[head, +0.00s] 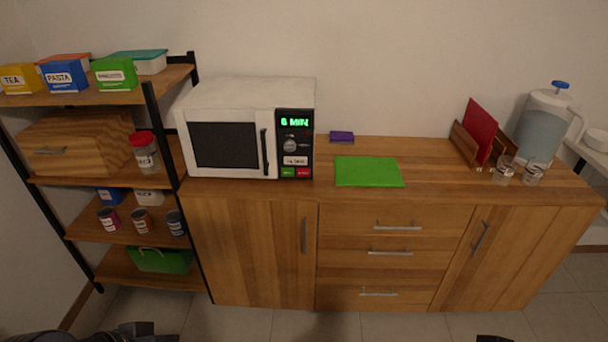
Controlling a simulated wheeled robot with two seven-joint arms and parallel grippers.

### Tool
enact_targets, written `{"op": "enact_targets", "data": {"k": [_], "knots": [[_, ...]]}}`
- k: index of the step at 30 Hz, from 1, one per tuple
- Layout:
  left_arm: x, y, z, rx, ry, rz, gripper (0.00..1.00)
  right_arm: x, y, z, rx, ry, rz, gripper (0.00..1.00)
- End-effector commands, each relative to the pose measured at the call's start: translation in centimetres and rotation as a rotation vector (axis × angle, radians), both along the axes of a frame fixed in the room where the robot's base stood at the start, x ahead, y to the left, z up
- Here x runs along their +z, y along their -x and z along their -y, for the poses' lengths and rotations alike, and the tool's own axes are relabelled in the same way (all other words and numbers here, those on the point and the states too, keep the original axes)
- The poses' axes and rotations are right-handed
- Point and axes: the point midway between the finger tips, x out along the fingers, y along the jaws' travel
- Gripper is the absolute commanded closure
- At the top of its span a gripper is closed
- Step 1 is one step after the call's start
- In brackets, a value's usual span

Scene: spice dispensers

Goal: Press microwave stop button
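The white microwave (247,90) stands on the left end of the wooden counter, with its door closed. Its black control panel (294,153) is on the right of its front, with a lit green display (295,123) reading "6 MIN". The red button (303,173), which looks like the stop button, is at the panel's bottom right, beside a green button (287,173). Dark parts of my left arm or gripper (140,332) show at the bottom left, far below the microwave. A small dark piece of my right side (494,339) shows at the bottom edge. Neither gripper's fingers can be made out.
A shelf rack (150,115) with boxes and cans stands left of the microwave. On the counter are a green mat (368,171), a purple item (342,136), a red board (480,130) in a holder, glasses (505,171) and a dispenser (542,125). The space before the microwave is clear.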

Motion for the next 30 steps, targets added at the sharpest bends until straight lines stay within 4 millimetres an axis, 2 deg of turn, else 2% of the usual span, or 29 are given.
{"op": "enact_targets", "data": {"k": [1, 5, 6, 30], "knots": [[0.00, 0.00, 0.00, 0.000, 0.000, 0.000, 0.82, 0.00, 0.00, 0.00, 0.000, 0.000, 0.000, 0.64], [0.00, 0.00, 0.00, 0.000, 0.000, 0.000, 0.99, 0.00, 0.00, 0.00, 0.000, 0.000, 0.000, 0.64], [0.00, 0.00, 0.00, 0.000, 0.000, 0.000, 1.00, 0.00, 0.00, 0.00, 0.000, 0.000, 0.000, 0.64], [0.00, 0.00, 0.00, 0.000, 0.000, 0.000, 1.00, 0.00, 0.00, 0.00, 0.000, 0.000, 0.000, 0.64]]}}
